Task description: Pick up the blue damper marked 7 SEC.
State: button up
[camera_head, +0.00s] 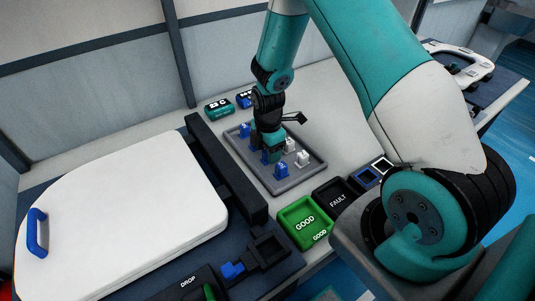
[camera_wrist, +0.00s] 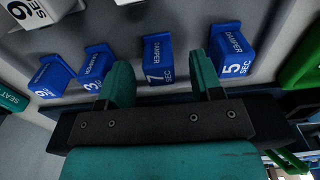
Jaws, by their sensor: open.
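The blue damper marked 7 SEC (camera_wrist: 158,60) stands in a row of blue dampers in the wrist view, its label facing the camera. My gripper (camera_wrist: 160,64) is open, with one teal finger on the left and one on the right of this damper. A gap shows on both sides, so the fingers do not appear to grip it. In the head view my gripper (camera_head: 269,152) points down over the grey tray (camera_head: 292,184). There it hides part of the row, and I cannot read which damper is under it.
Blue dampers marked 3 (camera_wrist: 95,67) and 5 SEC (camera_wrist: 234,58) stand close on either side. White dampers (camera_head: 302,159) stand behind in the tray. A green GOOD bin (camera_head: 296,212), a black FAULT bin (camera_head: 330,203) and a white toilet seat lid (camera_head: 125,215) are nearby.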

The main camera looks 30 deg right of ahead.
jog(key=c, duration=1)
